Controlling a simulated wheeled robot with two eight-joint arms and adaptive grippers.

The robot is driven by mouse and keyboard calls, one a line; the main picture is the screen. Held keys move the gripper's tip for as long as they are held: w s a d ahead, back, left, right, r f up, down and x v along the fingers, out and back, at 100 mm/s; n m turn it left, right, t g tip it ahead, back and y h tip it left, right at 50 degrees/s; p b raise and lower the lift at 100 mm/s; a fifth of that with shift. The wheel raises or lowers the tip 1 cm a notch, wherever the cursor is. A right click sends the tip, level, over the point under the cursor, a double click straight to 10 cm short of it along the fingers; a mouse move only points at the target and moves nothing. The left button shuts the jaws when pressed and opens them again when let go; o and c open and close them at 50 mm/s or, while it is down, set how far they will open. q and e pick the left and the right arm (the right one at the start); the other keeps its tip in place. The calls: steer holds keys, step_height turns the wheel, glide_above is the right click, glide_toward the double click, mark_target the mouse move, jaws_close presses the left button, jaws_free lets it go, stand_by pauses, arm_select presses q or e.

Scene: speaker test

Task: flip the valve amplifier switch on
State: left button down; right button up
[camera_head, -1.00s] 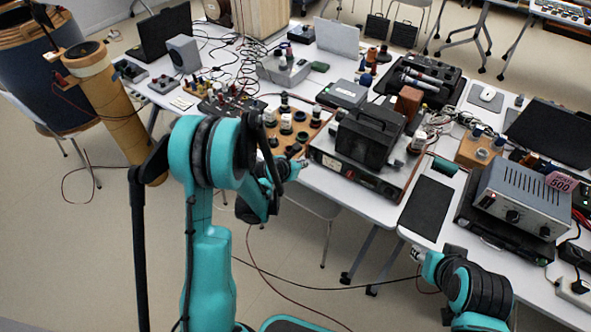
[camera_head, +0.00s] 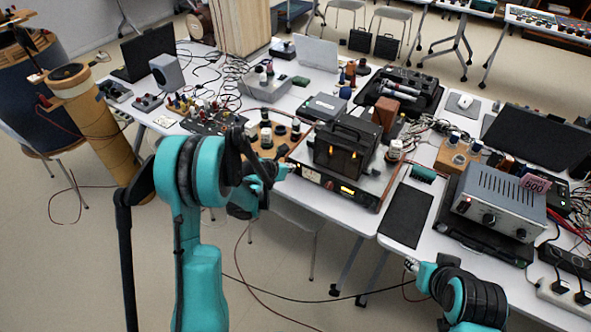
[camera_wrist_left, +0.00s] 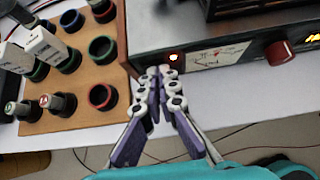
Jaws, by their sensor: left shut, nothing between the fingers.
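The valve amplifier (camera_head: 322,180) stands at the front edge of the middle table. Its valves (camera_head: 352,163) glow orange and an amber display (camera_head: 348,190) is lit on its front. The switch itself cannot be made out clearly near the fingertips.
A wooden board with valves and round sockets (camera_wrist_left: 85,75) lies left of the amplifier. A black mat (camera_head: 407,214) and a grey power supply (camera_head: 499,204) are to the right. The floor in front of the tables is open, with cables across it.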

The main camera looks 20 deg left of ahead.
arm_select(q)
steer(key=shift+d, duration=0.1)
steer(key=shift+w+a+f, duration=0.1)
steer(key=shift+a+f, duration=0.05)
steer(key=shift+a, duration=0.5)
steer(key=shift+d+r, duration=0.35)
steer(key=shift+r, duration=0.15)
steer(key=shift+a+r+p, duration=0.15)
steer(key=shift+r+p, duration=0.15)
steer(key=shift+p, duration=0.15)
arm_select(e)
steer(key=shift+a+r, duration=0.5)
steer(key=shift+a, duration=0.1)
